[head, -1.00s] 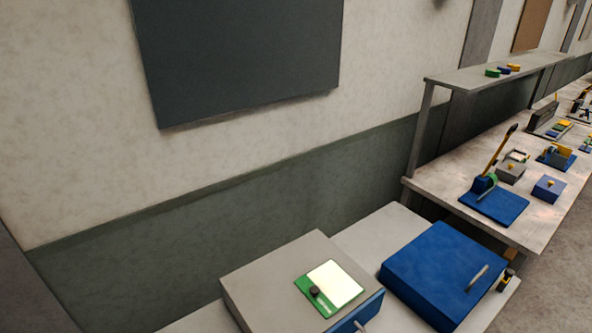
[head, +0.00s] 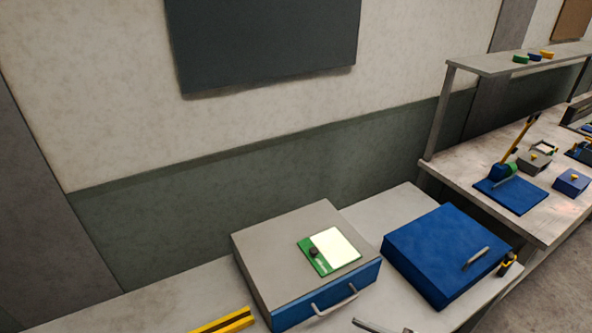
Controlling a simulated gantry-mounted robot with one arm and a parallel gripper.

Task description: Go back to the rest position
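My gripper is not in view, and no part of my arm can be made out for sure. Below the dark wall panel (head: 265,40), a grey box with a blue drawer front (head: 325,297) stands on the grey bench (head: 190,297). A green-framed pale plate with a black knob (head: 335,250) lies on top of the box. A blue box with a grey handle (head: 440,248) stands to its right on the same bench.
A yellow bar (head: 225,322) and a thin grey item (head: 375,326) are cut off at the bottom edge. A worktable (head: 545,222) at the right holds a blue lever tool (head: 511,194) and small boxes. A raised shelf (head: 490,65) carries small coloured pieces.

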